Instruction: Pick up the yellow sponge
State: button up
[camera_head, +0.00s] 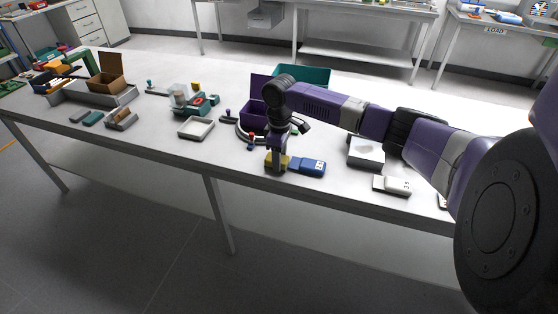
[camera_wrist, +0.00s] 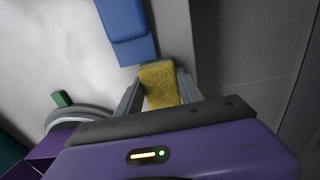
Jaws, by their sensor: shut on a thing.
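The yellow sponge (camera_head: 270,161) is at the front edge of the long white table (camera_head: 165,140) in the head view. In the wrist view the yellow sponge (camera_wrist: 160,86) has a dark greenish strip along its far edge and sits between the two grey fingers. My gripper (camera_head: 276,163) is shut on it, one finger at each side; it also shows in the wrist view (camera_wrist: 160,90). The sponge is at or very near the table top; I cannot tell whether it is lifted. Part of it is hidden by my gripper in the head view.
A blue box (camera_head: 308,167) lies just right of the sponge, very close to it. Beyond are a purple bin (camera_head: 255,113) and a teal bin (camera_head: 310,76). A grey tray (camera_head: 366,152) and white item (camera_head: 392,186) lie to the right. A shallow tray (camera_head: 196,128) is left.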

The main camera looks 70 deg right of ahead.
notch_tip(320, 180, up, 20)
jog(key=b, duration=0.2)
jog(key=shift+f, duration=0.2)
